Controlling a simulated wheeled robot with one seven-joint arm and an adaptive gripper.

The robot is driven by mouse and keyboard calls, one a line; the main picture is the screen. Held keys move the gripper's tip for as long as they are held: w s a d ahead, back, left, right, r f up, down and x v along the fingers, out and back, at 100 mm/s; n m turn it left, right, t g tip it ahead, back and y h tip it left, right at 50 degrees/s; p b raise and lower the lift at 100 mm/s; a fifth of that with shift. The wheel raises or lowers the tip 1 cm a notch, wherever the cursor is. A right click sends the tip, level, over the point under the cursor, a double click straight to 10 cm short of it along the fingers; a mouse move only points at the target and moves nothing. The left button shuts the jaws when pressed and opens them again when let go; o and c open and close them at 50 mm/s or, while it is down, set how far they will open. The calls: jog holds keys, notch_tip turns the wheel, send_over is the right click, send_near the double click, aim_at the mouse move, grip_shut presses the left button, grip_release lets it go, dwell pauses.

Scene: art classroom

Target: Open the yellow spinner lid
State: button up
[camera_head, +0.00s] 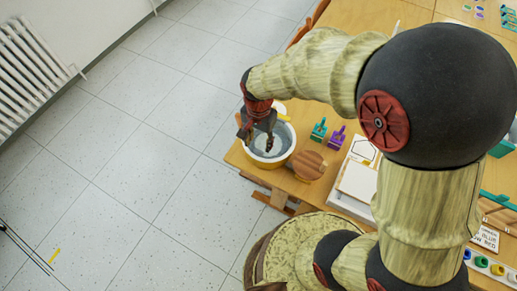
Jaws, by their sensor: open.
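A round tub (289,154) with a pale rim, a yellowish outer wall and a grey inside stands at the near left corner of the wooden table. I take it for the spinner. A small yellow piece (284,117) shows at its far right rim; I cannot tell whether it is part of the lid. My gripper (257,142) points down over the tub, open, with dark fingers. It hides part of the tub's inside and left rim. I cannot tell whether the fingers touch anything.
A round wooden piece (309,165) lies close to the tub's right. Green (319,130) and purple (337,138) pieces stand behind it. A white box (357,180) is farther right.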

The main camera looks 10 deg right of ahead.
aim_at(259, 150)
notch_tip(259, 150, down, 5)
jog(key=shift+f+b, duration=0.1)
jog(key=shift+b, duration=0.55)
jog(key=c, duration=0.3)
jog(key=c, duration=0.8)
grip_shut()
